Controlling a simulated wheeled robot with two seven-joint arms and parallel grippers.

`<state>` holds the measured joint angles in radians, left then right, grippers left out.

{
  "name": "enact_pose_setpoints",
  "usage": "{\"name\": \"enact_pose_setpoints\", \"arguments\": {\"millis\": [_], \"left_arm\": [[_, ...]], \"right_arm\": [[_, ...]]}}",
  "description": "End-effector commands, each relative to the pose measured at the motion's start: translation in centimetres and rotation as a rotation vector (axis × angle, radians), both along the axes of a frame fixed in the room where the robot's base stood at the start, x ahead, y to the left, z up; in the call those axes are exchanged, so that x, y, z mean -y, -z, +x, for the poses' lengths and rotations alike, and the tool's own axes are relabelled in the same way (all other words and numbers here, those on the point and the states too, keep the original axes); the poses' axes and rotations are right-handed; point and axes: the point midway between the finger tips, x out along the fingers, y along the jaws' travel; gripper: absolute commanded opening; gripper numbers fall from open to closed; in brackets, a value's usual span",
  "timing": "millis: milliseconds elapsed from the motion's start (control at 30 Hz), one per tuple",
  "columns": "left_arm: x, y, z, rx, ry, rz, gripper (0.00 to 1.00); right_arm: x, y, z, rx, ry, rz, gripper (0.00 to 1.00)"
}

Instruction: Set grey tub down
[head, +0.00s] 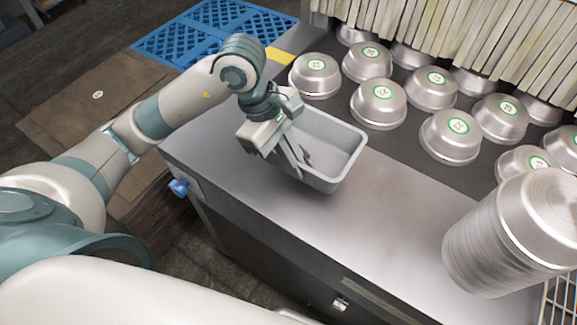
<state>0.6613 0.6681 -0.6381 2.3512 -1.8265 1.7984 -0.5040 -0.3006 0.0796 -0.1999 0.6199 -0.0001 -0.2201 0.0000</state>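The grey tub (345,166) is an open rectangular container at the middle of the head view, over the steel counter (392,222). It looks upright. I cannot tell whether its base touches the counter or hangs just above it. My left gripper (297,163) comes in from the left, with its fingers at the tub's left wall and pointing down. It looks shut on that wall; the gripper hides part of the tub's left side. My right gripper is not in view.
Several upturned metal pans (378,102) with green-marked labels stand behind the tub. A tall stack of metal pans (492,240) stands at the right. Pale hanging strips (470,35) line the back. The counter between tub and stack is clear.

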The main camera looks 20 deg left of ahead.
Motion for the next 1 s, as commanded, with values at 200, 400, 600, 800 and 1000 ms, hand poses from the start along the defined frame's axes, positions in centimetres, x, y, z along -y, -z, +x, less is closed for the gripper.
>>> {"name": "enact_pose_setpoints", "arguments": {"millis": [200,400,600,800,1000], "left_arm": [[-1.7,1.0,0.4,0.0,-0.001,-0.001,0.0],[-1.8,1.1,0.5,0.003,0.0,-0.003,0.0],[-1.8,1.2,0.4,0.001,0.001,-0.002,0.0],[-1.8,2.6,0.3,-0.005,0.0,-0.002,0.0],[-1.8,4.5,0.4,-0.003,-0.001,-0.003,0.0]], "right_arm": [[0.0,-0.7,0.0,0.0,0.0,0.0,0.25],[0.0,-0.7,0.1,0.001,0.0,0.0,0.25],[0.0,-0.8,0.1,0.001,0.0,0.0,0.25],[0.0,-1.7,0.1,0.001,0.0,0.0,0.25],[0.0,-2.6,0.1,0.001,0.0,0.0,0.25]]}}
